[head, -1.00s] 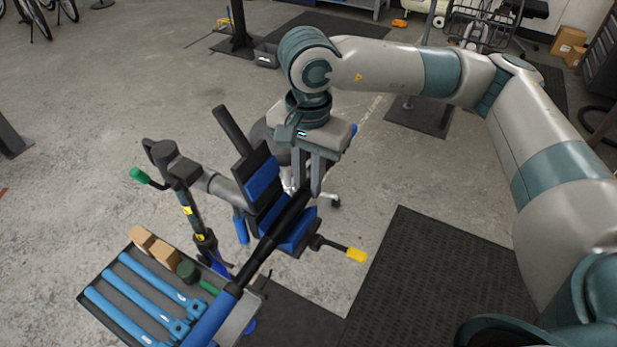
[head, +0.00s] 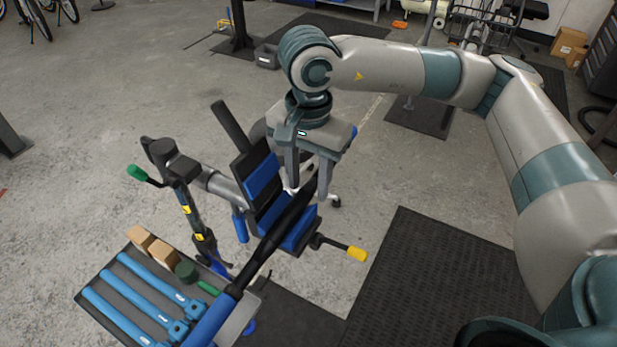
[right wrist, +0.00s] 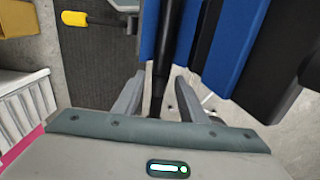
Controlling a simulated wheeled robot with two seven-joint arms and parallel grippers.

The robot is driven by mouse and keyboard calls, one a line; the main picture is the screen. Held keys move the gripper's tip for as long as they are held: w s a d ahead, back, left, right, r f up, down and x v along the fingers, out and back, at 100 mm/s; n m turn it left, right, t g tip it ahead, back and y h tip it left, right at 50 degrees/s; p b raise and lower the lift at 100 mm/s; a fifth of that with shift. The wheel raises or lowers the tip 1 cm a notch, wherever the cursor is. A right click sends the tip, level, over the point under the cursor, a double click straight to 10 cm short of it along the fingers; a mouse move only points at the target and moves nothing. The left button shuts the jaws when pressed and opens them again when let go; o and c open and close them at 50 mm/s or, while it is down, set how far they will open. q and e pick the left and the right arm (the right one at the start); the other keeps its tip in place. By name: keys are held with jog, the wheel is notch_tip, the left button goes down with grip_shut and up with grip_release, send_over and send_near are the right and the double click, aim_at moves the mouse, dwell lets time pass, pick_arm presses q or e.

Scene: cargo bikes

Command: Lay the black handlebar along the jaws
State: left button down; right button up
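The black handlebar (head: 266,249) runs slantwise from a blue grip (head: 212,318) at the lower left up to my right gripper. It passes along the gap between the clamp's blue-padded jaws, the upper jaw (head: 262,178) and the lower jaw (head: 298,236). Whether it touches both pads I cannot tell. My right gripper (head: 307,190) points down at the bar's upper end, its fingers apart. In the right wrist view the bar (right wrist: 158,90) lies between the spread fingers with gaps at the sides, and a blue pad (right wrist: 228,45) is close by. My left gripper is out of view.
The repair stand's clamp has a yellow-tipped lever (head: 356,254) at right and a green-tipped lever (head: 138,172) at left. A tray (head: 88,299) with blue tools, tan blocks and a green item is at lower left. A dark mat (head: 440,275) covers the floor at right.

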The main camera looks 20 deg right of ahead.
jog(key=shift+r, duration=0.1)
jog(key=shift+r+b, duration=0.4)
jog(key=shift+r, duration=0.2)
notch_tip(320, 180, up, 16)
jog(key=b, duration=0.4)
jog(key=shift+s, duration=0.1)
